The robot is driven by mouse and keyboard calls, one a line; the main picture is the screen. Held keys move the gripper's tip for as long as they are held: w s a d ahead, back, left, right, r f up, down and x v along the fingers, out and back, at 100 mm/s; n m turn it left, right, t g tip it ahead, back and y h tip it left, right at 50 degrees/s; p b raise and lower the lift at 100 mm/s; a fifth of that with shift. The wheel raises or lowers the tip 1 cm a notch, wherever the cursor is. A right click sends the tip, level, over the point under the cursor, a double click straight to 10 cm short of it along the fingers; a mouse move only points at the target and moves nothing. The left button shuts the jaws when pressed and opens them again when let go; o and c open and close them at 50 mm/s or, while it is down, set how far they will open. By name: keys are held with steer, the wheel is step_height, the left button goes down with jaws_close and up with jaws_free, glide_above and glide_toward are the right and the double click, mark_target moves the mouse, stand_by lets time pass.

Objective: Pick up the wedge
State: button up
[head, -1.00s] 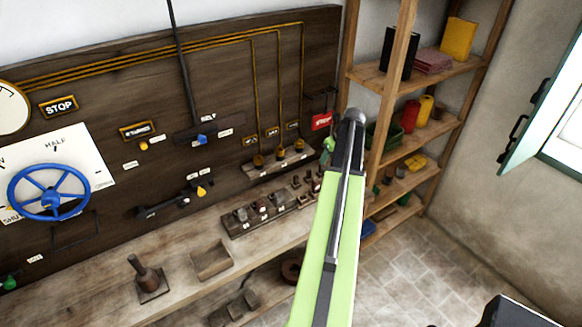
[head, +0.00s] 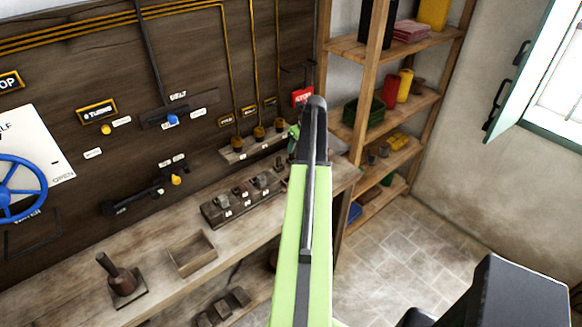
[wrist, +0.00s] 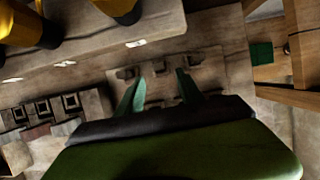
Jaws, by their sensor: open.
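I cannot single out the wedge with certainty. Small dark pieces (wrist: 160,68) sit on a pale plate beyond my fingers in the wrist view, too dim to name. In the head view a dark tray (head: 212,218) with several small blocks lies on the bench. A tray with square recesses also shows at left in the wrist view (wrist: 40,108). My gripper (wrist: 159,76) has its two green fingers spread with nothing held between them. In the head view my arm hides most of the gripper and part of the bench behind it.
The wooden bench (head: 70,300) holds an open box (head: 192,253) and a dark handled piece on a base (head: 122,280). A control panel with a blue wheel (head: 18,188) rises behind. Wooden shelves (head: 400,115) stand at right. Tiled floor (head: 395,240) between looks clear.

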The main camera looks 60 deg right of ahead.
mark_target(292, 157)
steer(key=shift+x, duration=0.75)
steer(key=b+x, duration=0.5)
steer(key=shift+w+d, duration=0.15)
steer(key=shift+w, duration=0.2)
steer(key=shift+r, duration=0.2)
steer(key=shift+c, duration=0.3)
jaws_close()
